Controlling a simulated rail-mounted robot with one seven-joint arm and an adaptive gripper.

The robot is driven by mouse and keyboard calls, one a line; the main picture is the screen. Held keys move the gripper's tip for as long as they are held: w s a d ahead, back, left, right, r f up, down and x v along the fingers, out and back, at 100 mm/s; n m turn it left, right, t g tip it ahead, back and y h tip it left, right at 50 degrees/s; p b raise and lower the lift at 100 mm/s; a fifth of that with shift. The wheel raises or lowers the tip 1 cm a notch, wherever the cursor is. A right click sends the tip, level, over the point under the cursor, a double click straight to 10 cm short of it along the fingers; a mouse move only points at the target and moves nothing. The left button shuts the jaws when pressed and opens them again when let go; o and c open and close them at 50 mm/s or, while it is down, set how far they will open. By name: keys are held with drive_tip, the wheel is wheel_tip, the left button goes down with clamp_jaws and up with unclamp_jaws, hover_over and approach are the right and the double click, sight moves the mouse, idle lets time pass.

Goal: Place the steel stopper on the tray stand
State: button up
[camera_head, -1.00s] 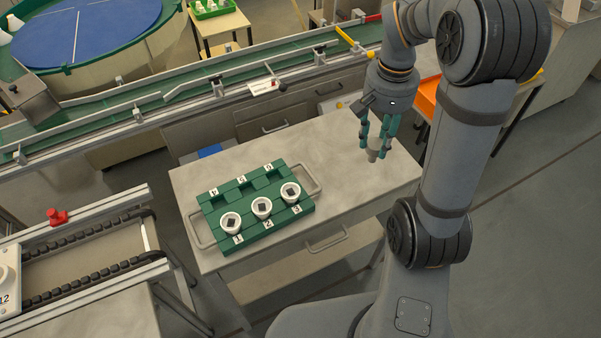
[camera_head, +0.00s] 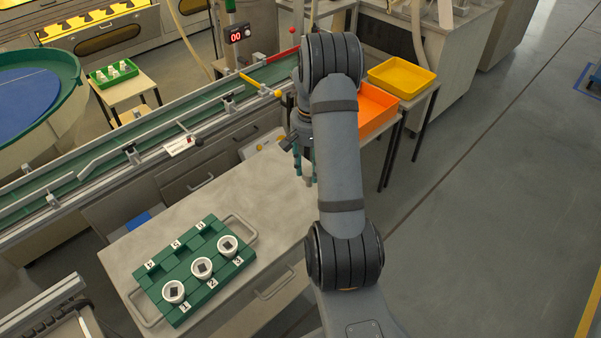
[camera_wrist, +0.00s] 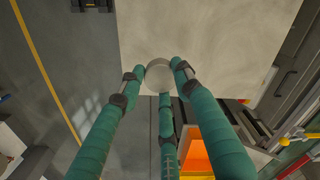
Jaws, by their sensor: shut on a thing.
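My gripper (camera_head: 305,175) is shut on the steel stopper, a small pale grey tapered piece (camera_head: 309,169). In the wrist view the fingers (camera_wrist: 160,82) close around its round pale end (camera_wrist: 160,72). The stopper is held up near the right end of the grey worktable (camera_head: 262,190), and my arm covers part of this area in the head view. The tray stand (camera_head: 421,101), a low table on dark legs, is behind and right of my gripper. It carries an orange tray (camera_head: 374,106) and a yellow tray (camera_head: 402,77). The orange tray also shows in the wrist view (camera_wrist: 196,157).
A green numbered rack (camera_head: 193,268) with three white sockets stands on the worktable. A conveyor (camera_head: 130,150) runs behind the worktable, with a red and yellow guide (camera_head: 265,75) near my arm. Open floor (camera_head: 480,220) is at the right.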

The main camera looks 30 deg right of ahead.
drive_tip(key=w+f, duration=0.1)
drive_tip(key=f, duration=0.1)
drive_tip(key=w+f+p, duration=0.1)
drive_tip(key=f, duration=0.1)
drive_tip(key=w+f, duration=0.1)
drive_tip(key=f, duration=0.1)
drive_tip(key=shift+w+a+p, duration=0.1)
drive_tip(key=shift+w+p, duration=0.05)
drive_tip(key=shift+p, duration=0.15)
drive_tip(key=shift+f, duration=0.15)
drive_tip(key=o, duration=1.3)
drive_tip(key=shift+c, duration=0.2)
wheel_tip(320, 180, up, 12)
drive_tip(key=shift+r+b, duration=0.25)
drive_tip(key=shift+b, duration=0.15)
